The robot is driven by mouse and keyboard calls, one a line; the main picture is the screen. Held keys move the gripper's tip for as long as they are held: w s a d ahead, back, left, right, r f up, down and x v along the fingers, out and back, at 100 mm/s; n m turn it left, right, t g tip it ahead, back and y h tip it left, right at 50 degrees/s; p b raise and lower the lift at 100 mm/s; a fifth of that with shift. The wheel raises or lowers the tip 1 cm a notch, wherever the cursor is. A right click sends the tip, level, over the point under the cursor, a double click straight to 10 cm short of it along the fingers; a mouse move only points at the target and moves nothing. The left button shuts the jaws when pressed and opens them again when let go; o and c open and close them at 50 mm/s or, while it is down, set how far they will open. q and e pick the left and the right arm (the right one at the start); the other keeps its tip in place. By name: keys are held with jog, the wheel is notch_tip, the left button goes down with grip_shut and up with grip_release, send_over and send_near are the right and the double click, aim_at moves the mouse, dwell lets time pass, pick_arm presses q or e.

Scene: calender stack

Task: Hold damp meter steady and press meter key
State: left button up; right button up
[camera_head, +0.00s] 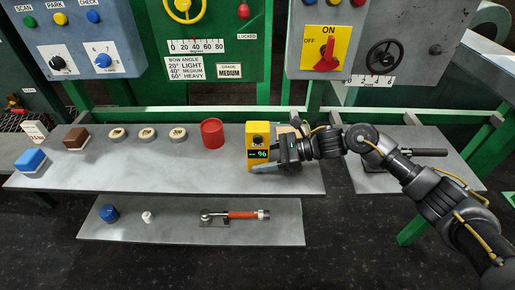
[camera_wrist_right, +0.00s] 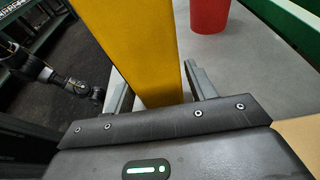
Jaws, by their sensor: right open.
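The damp meter (camera_head: 258,149) is a yellow upright block on the grey bench, with a dark knob or key on its upper front and a display reading "-- %". My right gripper (camera_head: 272,158) reaches in from the right at the meter's lower part. In the right wrist view, the yellow meter (camera_wrist_right: 135,45) stands between the two spread fingers of my right gripper (camera_wrist_right: 158,85), with a gap visible beside the right finger. I cannot tell whether the left finger touches. My left arm shows at the left of the right wrist view, its gripper (camera_wrist_right: 97,93) small and unclear.
A red cylinder (camera_head: 212,134) stands left of the meter. Several round cream discs, a brown block (camera_head: 76,138) and a blue block (camera_head: 32,161) lie further left. A lower shelf (camera_head: 270,229) holds a red-handled tool (camera_head: 235,214). Control panels rise behind the bench.

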jog(key=c, duration=0.6)
pick_arm(q)
grip_shut()
dwell(1.0)
jog(key=shift+w, duration=0.1)
dwell(0.4)
